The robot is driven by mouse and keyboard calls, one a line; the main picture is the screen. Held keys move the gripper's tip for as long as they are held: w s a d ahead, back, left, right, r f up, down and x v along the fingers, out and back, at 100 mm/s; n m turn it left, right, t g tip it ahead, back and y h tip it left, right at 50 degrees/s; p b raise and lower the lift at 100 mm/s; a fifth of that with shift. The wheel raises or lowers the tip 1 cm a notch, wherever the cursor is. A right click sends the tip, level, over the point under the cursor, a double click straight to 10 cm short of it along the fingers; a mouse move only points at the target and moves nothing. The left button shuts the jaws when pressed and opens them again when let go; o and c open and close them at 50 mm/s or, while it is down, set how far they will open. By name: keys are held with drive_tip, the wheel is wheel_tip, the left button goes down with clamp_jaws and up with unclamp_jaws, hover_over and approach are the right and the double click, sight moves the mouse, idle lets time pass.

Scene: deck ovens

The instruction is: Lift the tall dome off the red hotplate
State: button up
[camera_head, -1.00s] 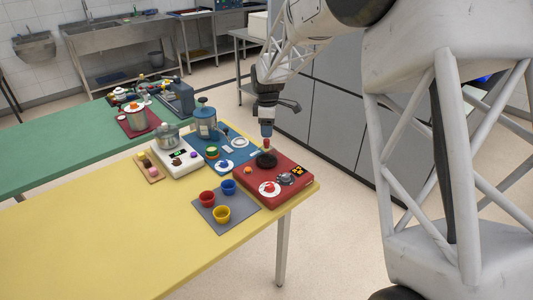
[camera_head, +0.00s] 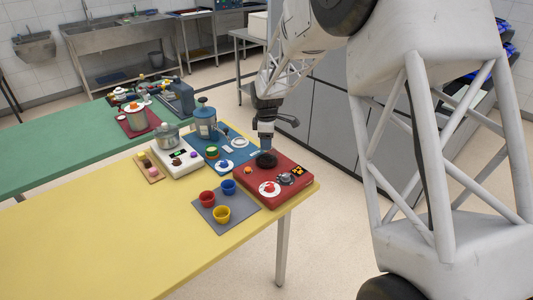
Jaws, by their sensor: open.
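The red hotplate (camera_head: 255,190) sits on the front right corner of the yellow table. A dark round dome (camera_head: 266,160) stands at its back left; its red top knob is now hidden by my gripper. My gripper (camera_head: 266,147) is open and points straight down, right over the dome, with its fingertips at the knob's height. I cannot tell whether the fingers touch the knob. A small grey lidded piece (camera_head: 286,179) and a white plate with a red item (camera_head: 269,189) are also on the hotplate.
A grey mat (camera_head: 207,213) with red, blue and yellow cups lies in front left. A blue board (camera_head: 213,153) with a blue-grey pot (camera_head: 205,122) is behind, and a white cooker (camera_head: 180,160) is to the left. The yellow table's front left (camera_head: 90,250) is clear.

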drive_tip(key=shift+f, duration=0.25)
drive_tip(key=shift+c, duration=0.2)
drive_tip(key=c, duration=0.9)
drive_tip(key=shift+r, duration=0.1)
drive_tip(key=shift+r, duration=0.8)
drive_tip(key=shift+s+r, duration=0.15)
drive_tip(key=shift+r, duration=0.8)
drive_tip(key=s+d, duration=0.1)
drive_tip(key=s, duration=0.4)
drive_tip(key=s+d+r, duration=0.1)
drive_tip(key=s+d, duration=0.1)
drive_tip(key=s, duration=0.3)
drive_tip(key=s+d, duration=0.1)
drive_tip(key=s, duration=0.4)
drive_tip(key=shift+d+r, duration=0.15)
drive_tip(key=shift+d, duration=0.15)
